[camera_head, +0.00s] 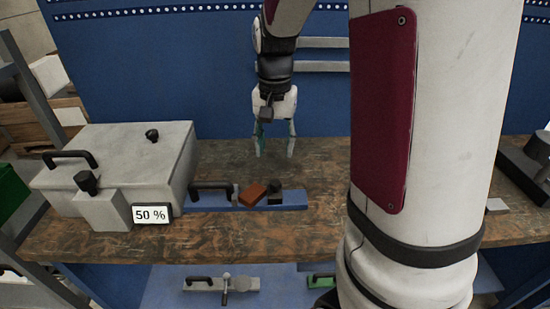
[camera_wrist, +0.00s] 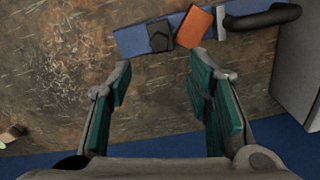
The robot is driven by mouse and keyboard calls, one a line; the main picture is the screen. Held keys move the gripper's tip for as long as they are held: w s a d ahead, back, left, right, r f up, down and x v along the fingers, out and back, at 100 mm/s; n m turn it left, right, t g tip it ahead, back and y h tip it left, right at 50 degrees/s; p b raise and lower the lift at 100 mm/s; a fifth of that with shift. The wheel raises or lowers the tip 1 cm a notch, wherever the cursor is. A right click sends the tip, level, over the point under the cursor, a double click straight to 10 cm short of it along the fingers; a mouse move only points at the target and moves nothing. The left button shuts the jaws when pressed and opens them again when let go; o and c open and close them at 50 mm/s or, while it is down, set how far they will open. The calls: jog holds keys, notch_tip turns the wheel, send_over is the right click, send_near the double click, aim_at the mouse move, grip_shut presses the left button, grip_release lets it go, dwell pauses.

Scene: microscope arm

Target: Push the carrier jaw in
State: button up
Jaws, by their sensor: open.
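A blue rail (camera_head: 295,197) lies on the wooden bench. On it are a dark handle (camera_head: 210,185) with a small grey plate (camera_wrist: 221,22) at its end, an orange-brown block (camera_head: 252,194) and a dark block (camera_head: 275,196). The plate-and-handle piece looks like the carrier jaw, though I cannot be sure. The orange block sits slightly turned between the plate and the dark block. A narrow gap shows between plate and orange block in the wrist view. My gripper (camera_head: 275,152) is open and empty, behind the rail in the head view, fingers pointing down, touching none of these pieces.
A large grey box (camera_head: 125,165) with a handle and knobs stands at the left, beside the handle. A sign reading 50 % (camera_head: 152,213) is at its front. A blue panel (camera_head: 180,60) stands behind the bench. Bare wood (camera_head: 220,240) lies in front of the rail.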

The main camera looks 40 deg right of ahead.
aim_at(275, 190)
jog(key=shift+r, duration=0.4)
